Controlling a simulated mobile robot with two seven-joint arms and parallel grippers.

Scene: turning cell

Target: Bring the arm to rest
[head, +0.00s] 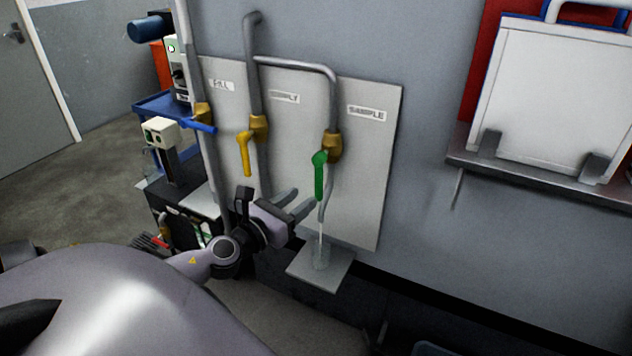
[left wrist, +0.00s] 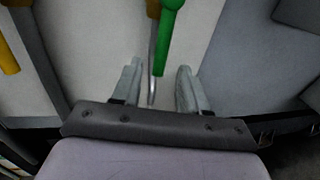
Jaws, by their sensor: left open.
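My left gripper (head: 300,203) is open and empty, in front of the pipe panel and just left of the green handle of the sample valve (head: 319,175). The green handle hangs down along its pipe. In the left wrist view my left gripper (left wrist: 155,85) has its two fingers apart, with the lower end of the green handle (left wrist: 170,40) above the gap between them. I cannot tell whether anything touches. A thin pale stream or tube runs from the sample pipe down to a clear container (head: 321,256) on a small shelf (head: 335,272). My right gripper is not in view.
The panel (head: 372,200) also carries a yellow handle (head: 244,153), hanging down, and a blue handle (head: 200,126), turned sideways. A blue cart (head: 150,106) with equipment stands at the left. A wall shelf (head: 540,180) with a white case (head: 550,100) is at the right.

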